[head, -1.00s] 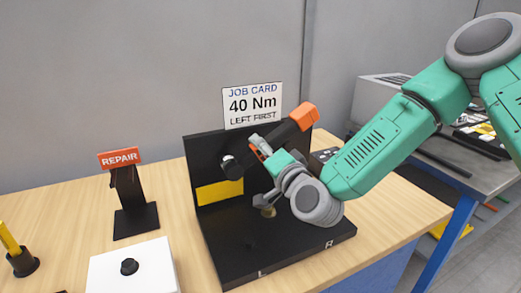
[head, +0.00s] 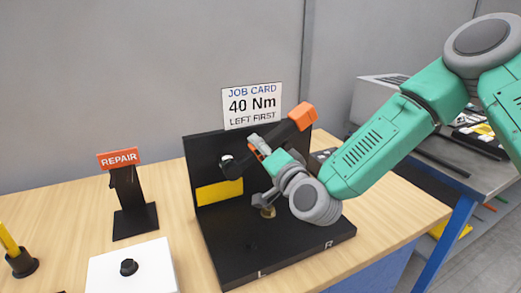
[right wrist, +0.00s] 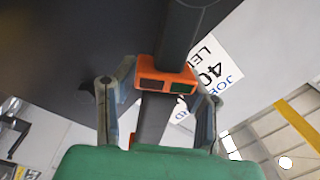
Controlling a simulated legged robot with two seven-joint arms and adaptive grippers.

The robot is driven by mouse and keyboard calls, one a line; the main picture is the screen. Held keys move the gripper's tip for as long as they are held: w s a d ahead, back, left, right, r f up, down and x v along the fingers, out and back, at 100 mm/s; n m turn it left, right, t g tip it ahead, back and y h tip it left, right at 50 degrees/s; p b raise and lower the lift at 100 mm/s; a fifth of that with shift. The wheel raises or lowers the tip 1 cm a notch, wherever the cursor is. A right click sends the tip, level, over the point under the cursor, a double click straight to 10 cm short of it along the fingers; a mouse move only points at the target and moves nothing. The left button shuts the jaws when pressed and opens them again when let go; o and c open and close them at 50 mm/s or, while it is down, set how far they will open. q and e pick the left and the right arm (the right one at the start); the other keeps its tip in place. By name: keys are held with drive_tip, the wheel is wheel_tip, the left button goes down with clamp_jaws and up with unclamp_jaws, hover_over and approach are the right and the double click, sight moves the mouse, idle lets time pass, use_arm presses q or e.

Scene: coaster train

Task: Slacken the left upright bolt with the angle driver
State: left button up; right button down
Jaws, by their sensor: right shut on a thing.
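The angle driver (head: 282,137), a black tool with an orange end, slants across the black upright plate of the fixture (head: 208,150). My right gripper (head: 258,148) is shut on its body. In the right wrist view the driver's orange collar (right wrist: 165,75) lies between the two fingers of my right gripper (right wrist: 160,95). The driver's head (head: 232,166) is at the left part of the upright plate, by a small pale round part (head: 226,160). The left upright bolt cannot be made out clearly there; whether the head touches it I cannot tell. My left gripper is out of view.
A job card (head: 252,106) reading "40 Nm, left first" stands behind the fixture. A brass-coloured part (head: 268,211) stands on the fixture base. A REPAIR stand (head: 133,195), a white block (head: 105,272) and a yellow-handled item (head: 12,245) are to the left. Bare wood lies between them.

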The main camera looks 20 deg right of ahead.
drive_tip(key=shift+w+r, duration=0.15)
drive_tip(key=shift+r, duration=0.05)
drive_tip(key=shift+s, duration=2.3)
